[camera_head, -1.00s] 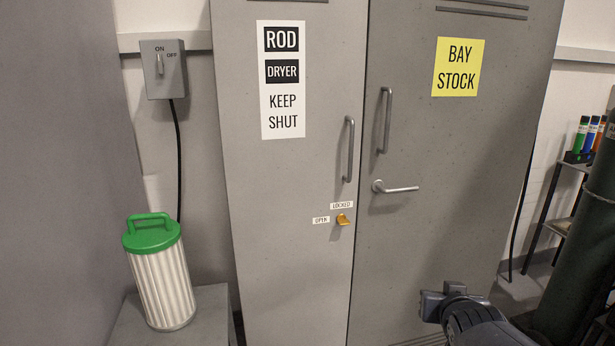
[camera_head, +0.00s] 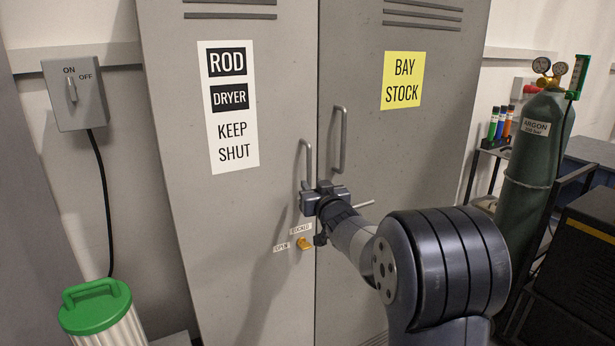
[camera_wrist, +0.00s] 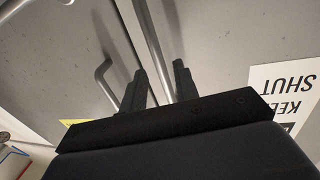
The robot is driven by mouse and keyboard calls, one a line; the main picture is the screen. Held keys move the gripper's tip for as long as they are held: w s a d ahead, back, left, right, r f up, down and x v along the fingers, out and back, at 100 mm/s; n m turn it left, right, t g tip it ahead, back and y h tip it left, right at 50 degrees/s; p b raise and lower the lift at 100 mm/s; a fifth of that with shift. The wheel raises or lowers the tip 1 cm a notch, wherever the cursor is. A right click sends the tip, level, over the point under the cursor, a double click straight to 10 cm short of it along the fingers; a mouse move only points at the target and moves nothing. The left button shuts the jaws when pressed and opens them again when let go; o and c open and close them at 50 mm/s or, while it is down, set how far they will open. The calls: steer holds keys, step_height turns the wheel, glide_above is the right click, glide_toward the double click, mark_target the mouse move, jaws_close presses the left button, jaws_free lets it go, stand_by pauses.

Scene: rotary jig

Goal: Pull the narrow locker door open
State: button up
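The narrow locker door (camera_head: 205,215) is the left one, with the "ROD DRYER KEEP SHUT" sign. It looks shut. Its upright bar handle (camera_head: 307,160) is near its right edge. Below it is a small orange latch knob (camera_head: 304,243) beside "LOCKED" and "OPEN" labels; I cannot tell its setting. My gripper (camera_head: 318,190) is at the lower end of this handle. In the wrist view its two fingers (camera_wrist: 158,85) are apart, pointing at the doors near the seam.
The wider "BAY STOCK" door (camera_head: 400,150) is on the right, its bar handle (camera_head: 340,140) close to my gripper. At left are a wall switch box (camera_head: 75,93) and a green-lidded canister (camera_head: 95,310). A green argon cylinder (camera_head: 535,165) stands at right.

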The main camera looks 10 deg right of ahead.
mark_target(310, 181)
steer(key=shift+w+a+p, duration=0.15)
steer(key=shift+w+p, duration=0.15)
steer(key=shift+w, duration=0.8)
steer(key=shift+w+a+p, duration=0.1)
steer(key=shift+w+p, duration=0.15)
steer(key=shift+w, duration=0.8)
steer(key=shift+c, duration=0.2)
jaws_close()
